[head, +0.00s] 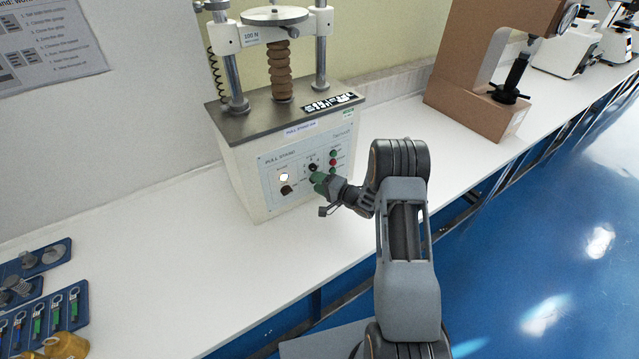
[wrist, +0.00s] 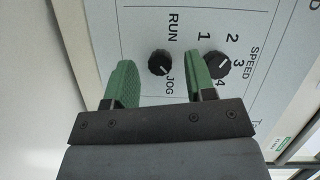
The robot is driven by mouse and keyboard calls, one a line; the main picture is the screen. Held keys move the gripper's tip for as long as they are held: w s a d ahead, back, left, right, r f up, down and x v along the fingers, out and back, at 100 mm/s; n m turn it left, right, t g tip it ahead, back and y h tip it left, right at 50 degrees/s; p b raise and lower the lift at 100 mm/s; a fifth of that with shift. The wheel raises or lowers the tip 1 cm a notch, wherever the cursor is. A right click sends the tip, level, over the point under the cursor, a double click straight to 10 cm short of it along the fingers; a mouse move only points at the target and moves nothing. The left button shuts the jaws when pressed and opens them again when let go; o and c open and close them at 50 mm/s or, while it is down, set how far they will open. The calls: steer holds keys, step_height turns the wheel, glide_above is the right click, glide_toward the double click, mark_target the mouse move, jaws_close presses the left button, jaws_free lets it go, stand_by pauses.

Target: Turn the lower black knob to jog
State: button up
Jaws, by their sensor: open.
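The lower black knob (wrist: 160,63), with RUN and JOG printed beside it, is on the light panel of the pull stand (head: 247,175). In the wrist view it shows in the gap between the two green fingers of my gripper (wrist: 162,68). A pale pointer mark shows on the knob, but its exact setting is too small to be sure of. The fingers are apart, with visible space on both sides of the knob. In the head view my gripper (head: 322,181) is at the panel and hides this knob.
The upper black SPEED knob (wrist: 216,66) is close beside the right finger in the wrist view. Green and red buttons (head: 333,158) are right of the knobs in the head view. A dark switch (head: 287,189) is to the left. The white bench (head: 200,240) is clear in front.

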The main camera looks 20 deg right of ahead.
steer(key=b+v, duration=0.2)
steer(key=v, duration=1.1)
steer(key=shift+s+d, duration=0.25)
steer(key=shift+d, duration=0.05)
